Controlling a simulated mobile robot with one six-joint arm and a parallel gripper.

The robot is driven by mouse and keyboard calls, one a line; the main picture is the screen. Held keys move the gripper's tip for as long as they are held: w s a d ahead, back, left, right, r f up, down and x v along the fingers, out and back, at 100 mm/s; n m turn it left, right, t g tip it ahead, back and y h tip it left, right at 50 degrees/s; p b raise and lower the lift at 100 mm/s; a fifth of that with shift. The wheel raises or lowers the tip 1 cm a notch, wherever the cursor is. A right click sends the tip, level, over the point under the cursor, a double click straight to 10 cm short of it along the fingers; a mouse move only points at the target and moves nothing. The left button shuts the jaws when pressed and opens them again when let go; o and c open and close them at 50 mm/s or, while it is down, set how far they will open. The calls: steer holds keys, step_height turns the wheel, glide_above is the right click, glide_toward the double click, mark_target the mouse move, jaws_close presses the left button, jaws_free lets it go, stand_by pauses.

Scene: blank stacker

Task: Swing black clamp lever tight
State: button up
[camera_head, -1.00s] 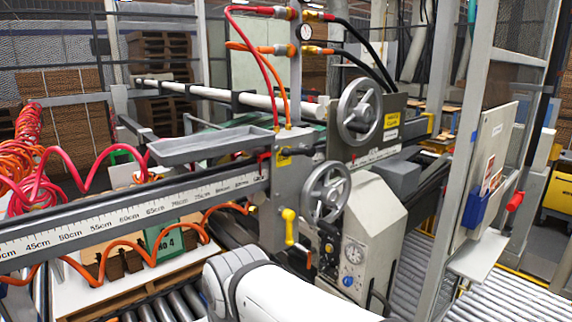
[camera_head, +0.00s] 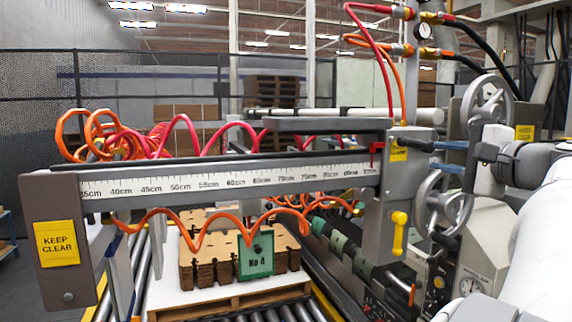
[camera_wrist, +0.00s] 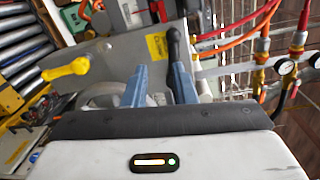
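The black clamp lever (camera_head: 416,145) sticks out to the right from the grey carriage block (camera_head: 385,215), beside a yellow label, in the head view. In the wrist view the lever (camera_wrist: 173,46) points up toward the far side, in line with the right finger's tip. My gripper (camera_head: 435,157) comes in from the right with two blue fingers apart. In the wrist view the gripper (camera_wrist: 158,72) is open and the gap between its fingers looks empty. The upper finger is close to the lever's end; I cannot tell whether they touch.
Handwheels (camera_head: 488,105) stand close to my arm. A ruled beam (camera_head: 230,182) runs left to a KEEP CLEAR plate (camera_head: 57,243). Red and orange hoses (camera_head: 385,70) rise behind. Stacked brown blanks (camera_head: 205,268) lie below the beam.

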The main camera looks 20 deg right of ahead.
mark_target(415, 143)
steer(key=shift+t, duration=0.3)
steer(key=shift+w+d+r+p, duration=0.15)
steer(key=shift+w+p, duration=0.4)
steer(key=shift+w, duration=1)
steer(key=shift+w+d+r+p, duration=0.1)
steer(key=shift+w+r+p, duration=0.3)
steer(key=shift+w, duration=1.15)
steer(key=shift+w+d+r+p, duration=0.1)
steer(key=shift+w+p, duration=0.55)
steer(key=shift+w, duration=0.9)
steer(key=shift+s+r+m+p, duration=0.1)
steer(key=shift+r+m+p, duration=0.25)
steer(key=shift+m+p, duration=0.5)
